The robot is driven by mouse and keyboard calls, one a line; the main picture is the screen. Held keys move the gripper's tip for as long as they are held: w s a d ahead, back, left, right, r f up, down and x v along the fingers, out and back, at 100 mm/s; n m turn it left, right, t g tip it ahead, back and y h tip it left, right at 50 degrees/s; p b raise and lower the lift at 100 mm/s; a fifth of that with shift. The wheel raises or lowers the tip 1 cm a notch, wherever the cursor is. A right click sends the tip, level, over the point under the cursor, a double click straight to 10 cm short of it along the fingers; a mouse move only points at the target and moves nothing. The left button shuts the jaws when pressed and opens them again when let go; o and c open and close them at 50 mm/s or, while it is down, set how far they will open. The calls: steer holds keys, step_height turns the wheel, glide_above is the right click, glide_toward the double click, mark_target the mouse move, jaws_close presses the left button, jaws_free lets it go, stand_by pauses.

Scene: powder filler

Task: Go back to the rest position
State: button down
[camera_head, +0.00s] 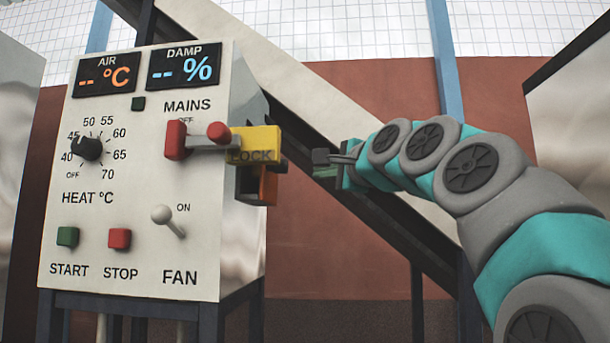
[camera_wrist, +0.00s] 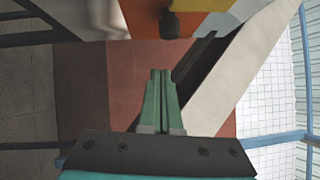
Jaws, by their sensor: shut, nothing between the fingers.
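My gripper (camera_head: 326,165) is at the end of my grey and teal arm, to the right of the control panel (camera_head: 140,235) in the head view. In the wrist view its green fingers (camera_wrist: 160,98) are together with nothing between them. The gripper is apart from the panel, with a gap between its tips and the yellow LOCK piece (camera_head: 262,140). The arm reaches in from the lower right. No marker of a rest position shows.
The panel carries a red MAINS handle (camera_head: 176,140), a HEAT knob (camera_head: 87,148), a FAN switch (camera_head: 167,218), a green START button (camera_head: 68,237) and a red STOP button (camera_head: 119,239). An orange part (camera_head: 268,187) hangs below the yellow piece. A slanted pale beam runs behind the gripper.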

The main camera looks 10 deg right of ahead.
steer(key=d+v, duration=0.1)
steer(key=v, duration=0.5)
steer(key=shift+s+d, duration=0.25)
steer(key=s+a+f+n+g, duration=0.1)
steer(key=a+f+n+g, duration=0.2)
steer(key=f, duration=1)
steer(key=s+a+f+n+g+h, duration=0.1)
steer(key=a+f+n+g, duration=0.2)
steer(key=f, duration=0.9)
steer(key=s+a+f+n+g, duration=0.1)
steer(key=a+f+n+g, duration=0.2)
steer(key=f, duration=1)
steer(key=s+d+f+n+g+h, duration=0.2)
steer(key=s+f+g, duration=0.3)
steer(key=s+f, duration=0.9)
steer(key=s+d+f+n+g+h, duration=0.2)
steer(key=s+f+n+g, duration=0.3)
steer(key=s+f, duration=0.9)
steer(key=shift+d+g, duration=0.2)
steer(key=shift+g, duration=0.5)
